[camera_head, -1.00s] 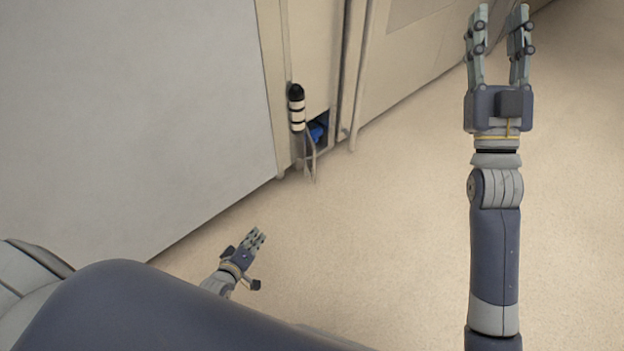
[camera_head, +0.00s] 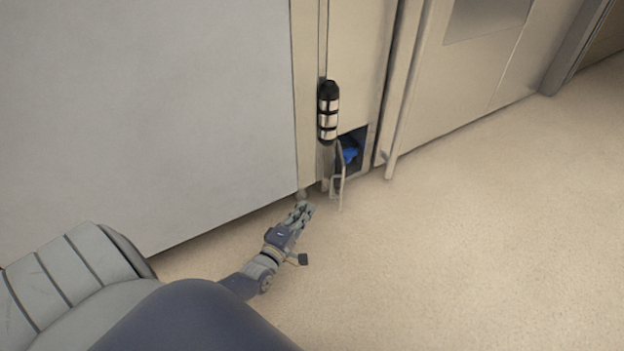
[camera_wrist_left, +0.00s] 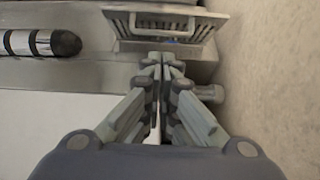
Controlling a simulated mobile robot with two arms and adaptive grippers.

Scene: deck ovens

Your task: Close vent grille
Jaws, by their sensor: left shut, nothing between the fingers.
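The vent grille (camera_head: 340,178) stands swung out, nearly edge-on, from a dark opening (camera_head: 355,145) low in the cream cabinet front. Something blue shows inside that opening. In the left wrist view the slotted grille (camera_wrist_left: 150,20) is at the top, tilted away from the cabinet. My left gripper (camera_head: 303,207) is low, just left of the grille and in front of the cabinet base. Its fingers (camera_wrist_left: 163,72) are together and empty, below the grille in the wrist view; I cannot tell if they touch it. My right gripper is out of view.
A black and silver cylinder (camera_head: 328,112) is mounted on the cabinet above the grille. A large pale panel (camera_head: 150,110) fills the left. A post (camera_head: 408,90) stands right of the opening. The floor (camera_head: 480,230) to the right is clear.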

